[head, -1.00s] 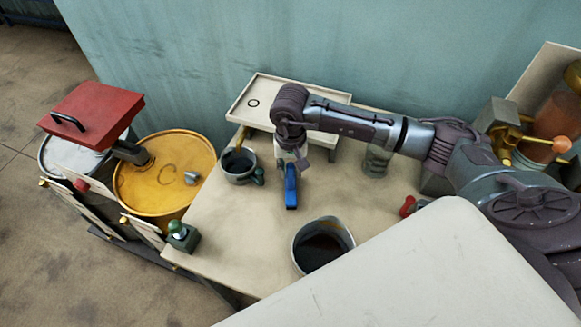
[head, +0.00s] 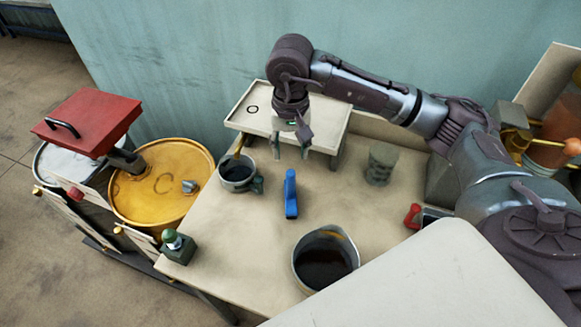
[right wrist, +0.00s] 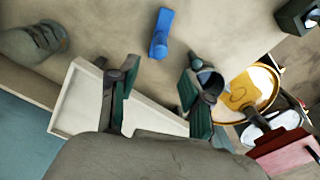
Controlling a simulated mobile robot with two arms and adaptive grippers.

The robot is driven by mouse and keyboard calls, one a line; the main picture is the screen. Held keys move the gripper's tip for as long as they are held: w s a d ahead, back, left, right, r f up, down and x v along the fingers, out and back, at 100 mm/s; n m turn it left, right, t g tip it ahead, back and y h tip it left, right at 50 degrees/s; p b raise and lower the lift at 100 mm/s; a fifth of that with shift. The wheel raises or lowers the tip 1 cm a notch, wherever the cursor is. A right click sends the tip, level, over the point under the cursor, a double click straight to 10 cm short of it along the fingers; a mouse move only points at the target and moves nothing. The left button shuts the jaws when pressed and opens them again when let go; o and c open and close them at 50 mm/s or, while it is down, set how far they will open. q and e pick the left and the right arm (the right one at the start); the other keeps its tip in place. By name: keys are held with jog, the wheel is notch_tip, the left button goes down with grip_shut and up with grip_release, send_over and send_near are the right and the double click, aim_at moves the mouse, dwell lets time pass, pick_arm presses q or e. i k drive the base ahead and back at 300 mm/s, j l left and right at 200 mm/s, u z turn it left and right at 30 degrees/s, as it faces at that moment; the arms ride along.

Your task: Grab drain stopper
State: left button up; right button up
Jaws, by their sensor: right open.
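I cannot tell for sure which thing is the drain stopper. A blue handle-like piece (head: 290,194) stands on the beige table; it also shows in the right wrist view (right wrist: 160,33). A small grey plug-like piece (head: 189,187) sits on the yellow drum lid. My right gripper (head: 291,152) is open and empty, pointing down above the table behind the blue piece and apart from it. In the right wrist view its spread fingers (right wrist: 162,75) have the blue piece beyond them. My left gripper is not in view.
A dark mug (head: 237,174) stands left of the gripper, and a pot of dark liquid (head: 322,262) stands near the front. A cream tray (head: 243,118) is behind. A grey ribbed cylinder (head: 381,165) stands to the right. A green-knobbed block (head: 178,249) sits at the left table edge.

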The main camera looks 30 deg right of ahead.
aim_at(169, 236)
jog(key=k+j, duration=0.5)
jog(key=k, duration=0.15)
jog(key=k+j, duration=0.5)
jog(key=k, duration=0.2)
